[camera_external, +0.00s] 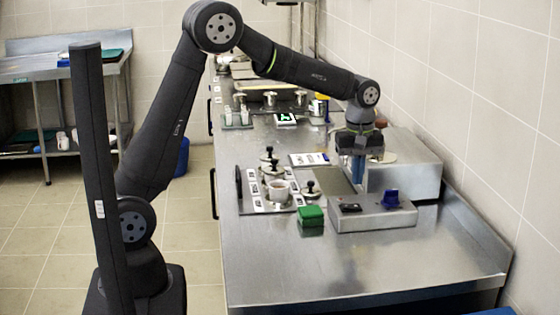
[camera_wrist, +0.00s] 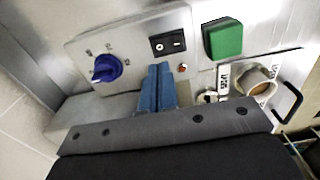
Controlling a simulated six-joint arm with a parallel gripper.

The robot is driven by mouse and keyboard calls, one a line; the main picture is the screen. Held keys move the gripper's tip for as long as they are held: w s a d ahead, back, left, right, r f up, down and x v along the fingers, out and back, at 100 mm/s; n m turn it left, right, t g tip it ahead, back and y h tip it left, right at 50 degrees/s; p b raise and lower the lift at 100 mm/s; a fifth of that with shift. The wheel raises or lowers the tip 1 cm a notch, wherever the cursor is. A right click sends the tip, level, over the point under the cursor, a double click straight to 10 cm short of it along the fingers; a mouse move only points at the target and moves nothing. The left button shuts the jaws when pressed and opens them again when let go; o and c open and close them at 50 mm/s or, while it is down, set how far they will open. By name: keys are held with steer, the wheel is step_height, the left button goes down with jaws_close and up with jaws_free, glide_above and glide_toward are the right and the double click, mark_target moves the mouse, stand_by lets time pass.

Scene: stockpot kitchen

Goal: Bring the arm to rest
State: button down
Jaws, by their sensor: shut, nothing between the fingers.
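My gripper (camera_external: 358,180) points down over the steel counter (camera_external: 290,275), close behind a grey control box (camera_external: 372,214). Its blue fingers are together with nothing between them. In the wrist view the shut fingertips (camera_wrist: 158,68) show in front of the control box (camera_wrist: 130,50), left of its black rocker switch (camera_wrist: 168,43). The box also bears a blue knob (camera_external: 391,197), which shows in the wrist view (camera_wrist: 107,68) too. I cannot tell whether the fingertips touch the box.
A green block (camera_external: 311,214) stands left of the box. Beyond it is a tray (camera_external: 246,203) with a cup (camera_external: 279,190) and several black-knobbed items. A metal housing (camera_external: 410,165) and the tiled wall (camera_external: 500,90) bound the right. The front counter is clear.

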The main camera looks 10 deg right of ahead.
step_height(320, 180, down, 6)
step_height(320, 180, up, 10)
step_height(320, 180, up, 11)
steer(key=h, duration=0.1)
glide_above(355, 206)
steer(key=a, duration=0.4)
steer(key=shift+w+r, duration=0.1)
steer(key=shift+r, duration=0.1)
